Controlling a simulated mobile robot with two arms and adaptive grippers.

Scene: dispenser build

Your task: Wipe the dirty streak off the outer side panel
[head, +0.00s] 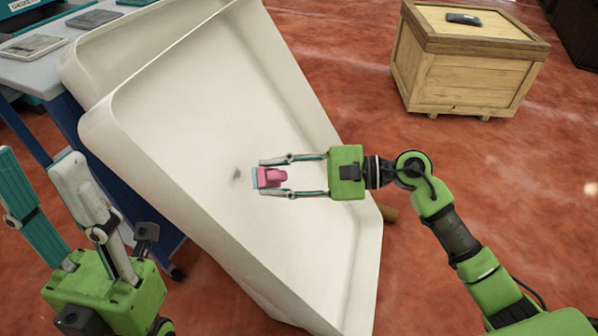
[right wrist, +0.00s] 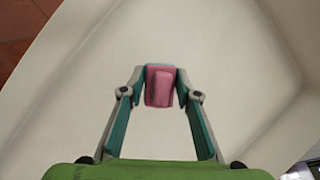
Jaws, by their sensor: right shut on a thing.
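The white outer side panel (head: 200,130) stands tilted in the middle of the head view. A small dark grey streak (head: 237,174) shows on its face. My right gripper (head: 262,178) is shut on a pink wiper with a light blue pad (head: 270,177), just right of the streak. The wiper (right wrist: 160,86) also shows between the fingers in the right wrist view, in front of the panel (right wrist: 230,60). Whether the pad touches the panel I cannot tell. My left gripper (head: 38,165) is at the lower left, fingers apart and empty, away from the panel.
A second white panel (head: 125,45) is behind the first. A table (head: 75,68) with grey flat items (head: 33,47) stands at the upper left. A wooden crate (head: 465,75) with a dark device (head: 463,19) on top stands at the upper right. Red floor is open at the right.

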